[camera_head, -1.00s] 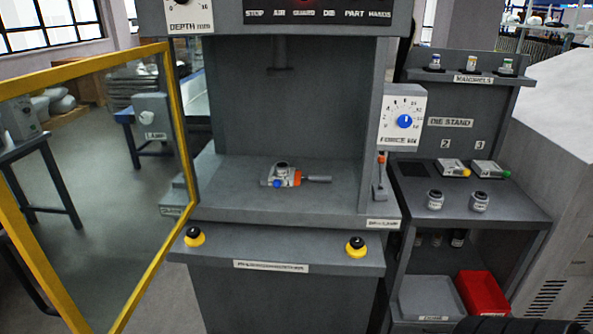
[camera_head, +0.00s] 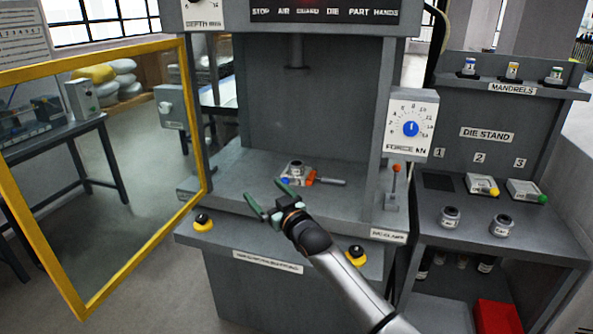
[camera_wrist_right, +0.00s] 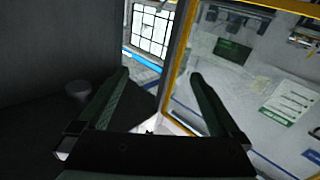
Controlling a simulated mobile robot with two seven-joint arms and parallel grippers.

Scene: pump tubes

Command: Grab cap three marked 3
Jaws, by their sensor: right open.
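No cap with a readable 3 on it can be made out. In the head view, a plate marked 3 (camera_head: 519,162) on the die stand is above a pale block with a green knob (camera_head: 526,190). Two small grey jars with white labels, the left one (camera_head: 449,217) and the right one (camera_head: 501,226), stand on the ledge in front; their marks are too small to read. My right gripper (camera_head: 262,189) is open and empty, in front of the press bed, well left of the die stand. Its spread fingers also show in the right wrist view (camera_wrist_right: 160,75). My left gripper is not in view.
A die with an orange clamp (camera_head: 297,174) sits on the press bed. A yellow-framed guard door (camera_head: 195,120) stands open at left. Several mandrels are on the shelf (camera_head: 512,88). A red bin (camera_head: 497,317) is below the die stand. Dark-topped yellow buttons (camera_head: 203,223) line the press front.

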